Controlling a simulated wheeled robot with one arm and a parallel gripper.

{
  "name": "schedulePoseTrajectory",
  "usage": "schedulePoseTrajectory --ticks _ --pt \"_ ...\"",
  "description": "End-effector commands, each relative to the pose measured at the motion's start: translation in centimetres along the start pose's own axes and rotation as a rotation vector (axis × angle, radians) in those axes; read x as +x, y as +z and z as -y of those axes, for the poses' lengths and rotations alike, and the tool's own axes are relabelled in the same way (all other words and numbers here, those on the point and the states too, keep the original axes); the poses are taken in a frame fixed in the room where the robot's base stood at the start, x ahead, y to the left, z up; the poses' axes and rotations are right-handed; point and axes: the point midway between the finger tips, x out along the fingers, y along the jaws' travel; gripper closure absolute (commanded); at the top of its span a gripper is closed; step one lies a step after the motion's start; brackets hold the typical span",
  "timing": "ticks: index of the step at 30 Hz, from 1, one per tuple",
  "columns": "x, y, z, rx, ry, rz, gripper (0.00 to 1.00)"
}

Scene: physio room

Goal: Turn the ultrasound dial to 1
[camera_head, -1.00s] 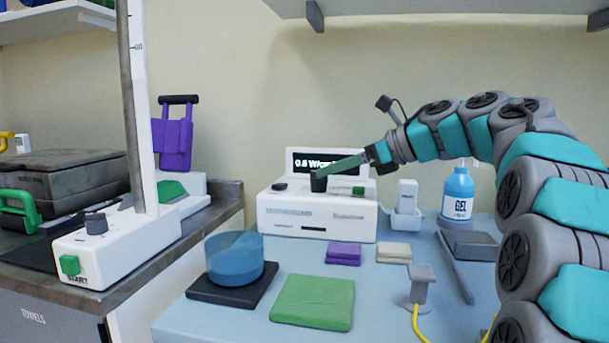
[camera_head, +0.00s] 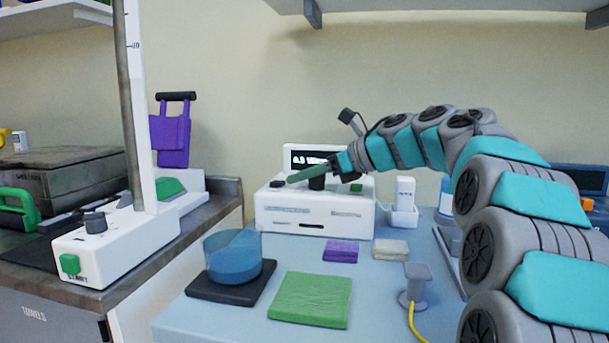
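The white ultrasound unit (camera_head: 300,212) stands at the back of the blue table. Its dark dial (camera_head: 317,183) sits on top, in front of a small screen (camera_head: 297,158); the screen seems to read 0.5, but it is blurred. My gripper (camera_head: 298,178) comes in from the right, low over the unit. One long green finger shows, passing across the dial on its far side, with its tip beyond the dial to the left. The other finger is not clearly seen, and I cannot tell whether the gripper touches the dial.
A dark knob (camera_head: 278,183) and a green button (camera_head: 357,188) are on the unit too. A white holder (camera_head: 402,213) stands right of it. A blue bowl (camera_head: 232,258), green pad (camera_head: 310,300), purple pad (camera_head: 341,251) and grey applicator (camera_head: 416,281) lie in front. A tall post (camera_head: 134,110) rises at left.

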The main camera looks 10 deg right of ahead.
Motion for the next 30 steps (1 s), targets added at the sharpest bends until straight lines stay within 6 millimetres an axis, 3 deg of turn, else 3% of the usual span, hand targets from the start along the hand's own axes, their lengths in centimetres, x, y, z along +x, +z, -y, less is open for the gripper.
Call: schedulePoseTrajectory --ticks 2,11,30 --pt "-0.02 0.01 0.0 0.0 0.0 0.0 0.66" --pt "-0.03 0.02 0.0 0.0 0.0 0.0 1.0" --pt "0.01 -0.61 0.37 0.024 -0.069 -0.002 1.0"
